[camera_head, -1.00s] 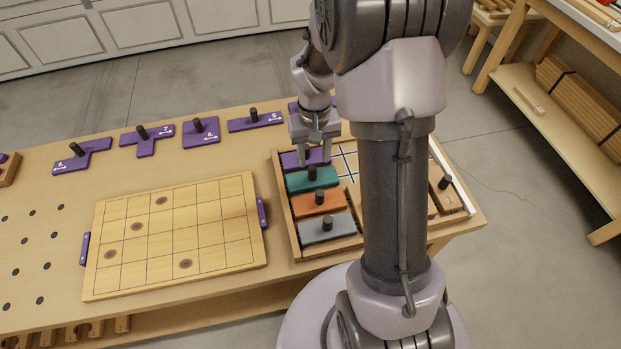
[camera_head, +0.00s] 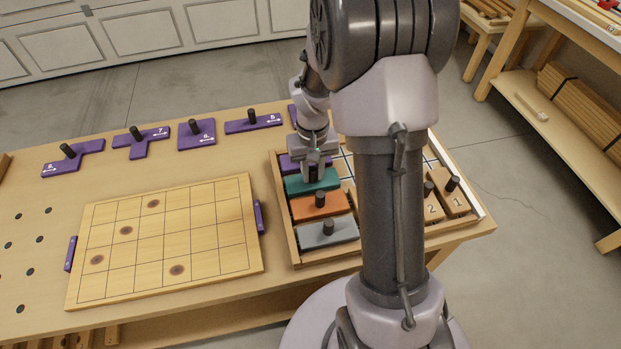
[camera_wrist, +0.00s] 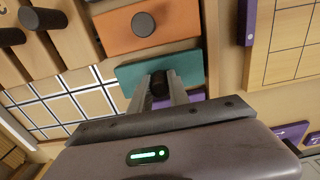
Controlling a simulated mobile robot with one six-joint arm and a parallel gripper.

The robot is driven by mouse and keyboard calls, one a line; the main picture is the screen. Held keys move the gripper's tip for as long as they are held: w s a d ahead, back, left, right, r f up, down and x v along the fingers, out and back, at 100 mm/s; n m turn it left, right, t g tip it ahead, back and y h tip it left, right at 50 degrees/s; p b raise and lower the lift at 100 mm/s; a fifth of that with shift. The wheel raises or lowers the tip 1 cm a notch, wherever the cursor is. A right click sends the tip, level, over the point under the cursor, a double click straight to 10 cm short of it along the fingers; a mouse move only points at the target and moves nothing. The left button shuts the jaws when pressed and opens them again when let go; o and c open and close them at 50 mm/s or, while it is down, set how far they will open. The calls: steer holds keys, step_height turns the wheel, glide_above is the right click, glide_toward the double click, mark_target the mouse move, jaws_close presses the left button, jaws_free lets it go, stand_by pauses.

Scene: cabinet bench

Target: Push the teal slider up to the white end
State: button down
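The teal slider (camera_head: 318,184) lies in the left part of the wooden tray (camera_head: 283,222), between a purple slider (camera_head: 287,164) and an orange slider (camera_head: 335,205). The white end (camera_head: 482,206) is a strip along the tray's right edge, partly behind my arm. My gripper (camera_head: 314,172) is down over the teal slider, its fingers close on both sides of the dark peg and apparently shut on it. In the wrist view, the peg (camera_wrist: 160,84) stands between the fingertips on the teal slider (camera_wrist: 188,66).
A grey slider (camera_head: 318,240) lies in front of the orange one. Wooden sliders numbered 2 (camera_head: 433,209) and 1 (camera_head: 459,204) lie near the white end. White-lined floor (camera_wrist: 87,78) shows between. A gridded board (camera_head: 165,240) is left of the tray. My arm hides the tray's middle.

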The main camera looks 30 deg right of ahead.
steer(key=shift+s+d+p, duration=0.2)
steer(key=shift+s+d, duration=0.15)
steer(key=shift+d, duration=0.95)
steer(key=shift+s+d+p, duration=0.25)
steer(key=shift+s+d, duration=0.15)
steer(key=shift+d, duration=0.85)
steer(key=shift+s+d+p, duration=0.2)
steer(key=shift+s+d, duration=0.15)
steer(key=shift+d, duration=0.95)
steer(key=shift+s+d+p, duration=0.3)
steer(key=shift+s+d, duration=0.05)
steer(key=shift+d, duration=0.95)
steer(key=shift+s+d+p, duration=0.25)
steer(key=shift+s+d, duration=0.15)
steer(key=shift+d, duration=0.85)
steer(key=shift+s+d+p, duration=0.3)
steer(key=shift+s+d, duration=0.05)
steer(key=shift+d, duration=0.95)
steer(key=shift+s+d+p, duration=0.35)
steer(key=shift+d, duration=0.95)
steer(key=shift+s+d+p, duration=0.3)
steer(key=shift+s+d, duration=0.1)
steer(key=shift+d, duration=0.85)
steer(key=shift+s+d+p, duration=0.35)
steer(key=shift+d, duration=0.95)
